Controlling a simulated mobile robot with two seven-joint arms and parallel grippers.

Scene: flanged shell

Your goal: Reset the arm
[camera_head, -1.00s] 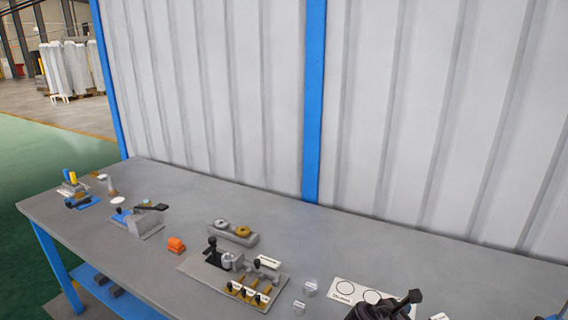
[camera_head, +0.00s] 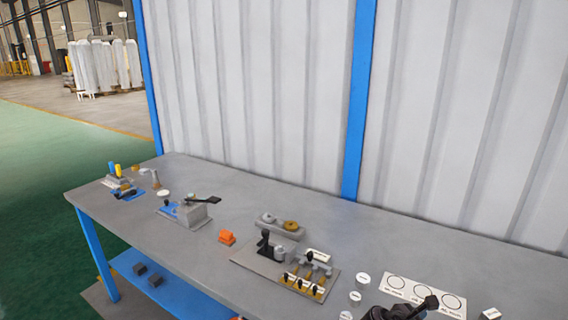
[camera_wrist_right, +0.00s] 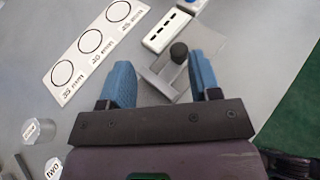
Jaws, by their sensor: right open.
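My right gripper (camera_wrist_right: 160,78) shows in the right wrist view with its two blue fingers spread wide. Nothing is held between them. A grey metal fixture with a black knob (camera_wrist_right: 178,52) lies beyond and between the fingertips; I cannot tell the gap to it. In the head view, a dark part (camera_head: 402,308), apparently of my right arm, shows at the bottom edge over the table. The gripper's fingers cannot be made out there. My left gripper is not in view.
A ribbed wall (camera_head: 270,100) stands behind.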

